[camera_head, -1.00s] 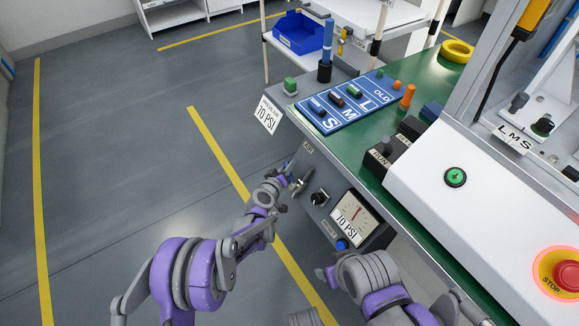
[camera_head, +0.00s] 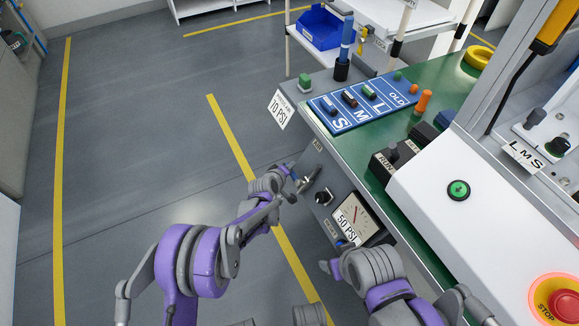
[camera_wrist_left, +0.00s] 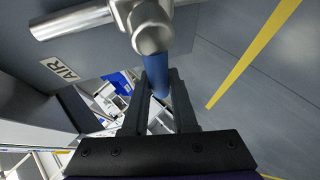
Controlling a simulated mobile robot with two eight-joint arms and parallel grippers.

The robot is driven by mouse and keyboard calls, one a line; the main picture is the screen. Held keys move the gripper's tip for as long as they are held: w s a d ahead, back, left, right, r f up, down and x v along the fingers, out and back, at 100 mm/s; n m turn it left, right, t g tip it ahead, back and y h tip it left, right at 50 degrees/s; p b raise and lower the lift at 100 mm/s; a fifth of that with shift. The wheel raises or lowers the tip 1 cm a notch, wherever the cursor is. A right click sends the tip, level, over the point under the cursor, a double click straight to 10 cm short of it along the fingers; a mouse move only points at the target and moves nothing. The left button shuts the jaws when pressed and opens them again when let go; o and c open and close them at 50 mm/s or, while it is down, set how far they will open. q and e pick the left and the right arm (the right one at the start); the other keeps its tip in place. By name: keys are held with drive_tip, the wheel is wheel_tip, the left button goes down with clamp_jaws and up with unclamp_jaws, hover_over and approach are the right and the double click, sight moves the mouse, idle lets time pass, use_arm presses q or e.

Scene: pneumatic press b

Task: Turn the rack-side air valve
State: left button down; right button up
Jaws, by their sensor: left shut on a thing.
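The air valve (camera_wrist_left: 150,35) is a silver fitting beside the AIR label, with a metal pipe (camera_wrist_left: 70,20) and a blue handle (camera_wrist_left: 154,75). In the left wrist view the handle lies between the fingers of my left gripper (camera_wrist_left: 160,105), which is shut on it. In the head view the left gripper (camera_head: 287,172) is at the silver valve (camera_head: 309,180) on the bench's front panel, and its fingers are partly hidden. My right gripper (camera_head: 331,268) is low below the gauge; its fingers are not clear. The gauge (camera_head: 353,214) reads 50 PSI.
A black knob (camera_head: 323,197) sits between valve and gauge. The green bench top (camera_head: 325,141) carries a blue S/M/L/OLD board (camera_head: 350,121). A white press housing (camera_head: 500,215) with a red STOP button (camera_head: 566,306) is at right. Open floor lies left.

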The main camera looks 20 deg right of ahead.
idle(0.3)
use_arm(q)
drive_tip(key=c, duration=0.7)
unclamp_jaws()
drive_tip(key=p+v, duration=0.2)
drive_tip(key=v, duration=0.8)
drive_tip(key=shift+s+r, duration=0.25)
drive_tip(key=shift+s, duration=0.05)
drive_tip(key=shift+a, duration=0.15)
